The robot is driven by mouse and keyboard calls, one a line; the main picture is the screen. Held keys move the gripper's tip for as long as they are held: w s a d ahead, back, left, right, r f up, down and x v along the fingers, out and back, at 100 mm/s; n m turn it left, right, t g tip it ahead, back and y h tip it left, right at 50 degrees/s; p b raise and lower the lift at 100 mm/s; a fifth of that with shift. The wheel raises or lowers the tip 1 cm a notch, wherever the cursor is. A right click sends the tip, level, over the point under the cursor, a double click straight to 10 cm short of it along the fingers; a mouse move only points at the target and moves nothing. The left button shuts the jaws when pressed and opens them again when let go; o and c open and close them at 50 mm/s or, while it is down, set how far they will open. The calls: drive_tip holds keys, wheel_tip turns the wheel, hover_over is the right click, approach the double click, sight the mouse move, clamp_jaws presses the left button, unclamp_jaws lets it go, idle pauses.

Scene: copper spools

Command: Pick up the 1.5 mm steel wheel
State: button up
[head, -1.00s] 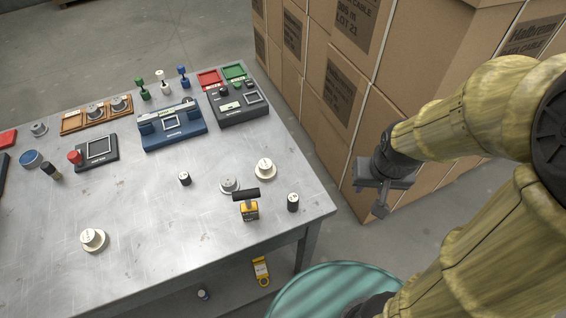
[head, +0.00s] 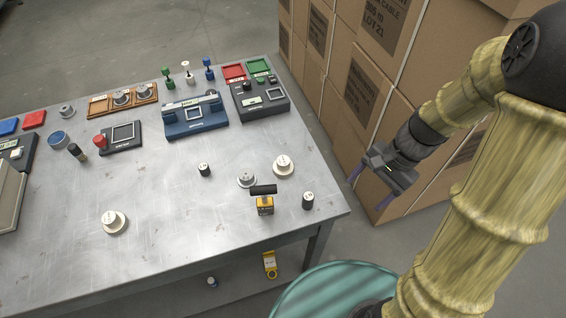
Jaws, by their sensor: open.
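Several grey metal wheels are in the head view. One (head: 246,180) lies on the table near the front right, beside a white wheel (head: 283,166). Another grey wheel (head: 67,111) lies at the back left. Two more, a left one (head: 121,97) and a right one (head: 144,91), sit in a wooden tray (head: 97,106). Their size marks are too small to read, so I cannot tell which is the 1.5 mm steel wheel. My gripper (head: 370,188) is open and empty, off the table's right edge in front of the boxes, well apart from every wheel.
A second white wheel (head: 114,222) lies front left. Stacked cardboard boxes (head: 348,85) rise on the right. A teal drum (head: 335,292) stands below. The table's front middle is clear.

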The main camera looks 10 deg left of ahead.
drive_tip(key=w+a+r+m+g+y+p, duration=0.1)
drive_tip(key=w+a+r+m+y, duration=0.1)
drive_tip(key=w+a+m+y, duration=0.5)
drive_tip(key=shift+w+a+m+y+p, duration=0.15)
drive_tip(key=shift+w+m+y+p, duration=0.35)
drive_tip(key=shift+w+y, duration=0.7)
approach(277, 166)
drive_tip(key=x, duration=0.4)
drive_tip(key=shift+w+f+p, duration=0.1)
drive_tip(key=shift+w+p, duration=0.2)
drive_tip(key=shift+w, duration=0.05)
drive_tip(key=shift+a+f, duration=0.2)
drive_tip(key=shift+a, duration=0.2)
drive_tip(key=shift+p+x, duration=0.4)
drive_tip(key=shift+x, duration=2.2)
drive_tip(key=shift+s+d+f, duration=0.1)
drive_tip(key=shift+s, duration=0.05)
